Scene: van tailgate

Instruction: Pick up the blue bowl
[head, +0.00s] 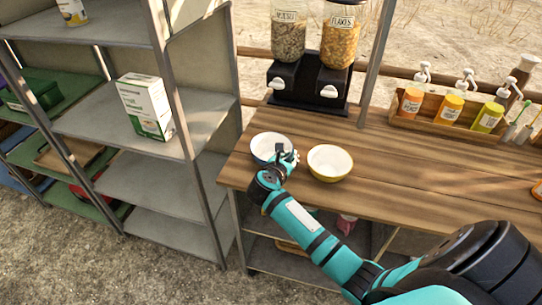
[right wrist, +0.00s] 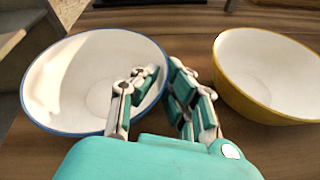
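The blue bowl (head: 259,144), white inside with a blue rim, is at the left end of the wooden counter. It also shows at the left of the right wrist view (right wrist: 75,85). My right gripper (head: 286,154) is at its right rim. In the right wrist view the fingers (right wrist: 164,75) converge on that rim, one inside the bowl and one outside, and look shut on it. Whether the bowl's base touches the counter cannot be told. My left gripper is not in view.
A yellow bowl (head: 330,163) stands close to the right of my gripper. Behind are two cereal dispensers (head: 311,80). A wooden rack of bottles (head: 450,115) is at the back right. Grey shelves (head: 150,185) with a white-green box (head: 146,105) stand left. The counter's (head: 420,165) middle is clear.

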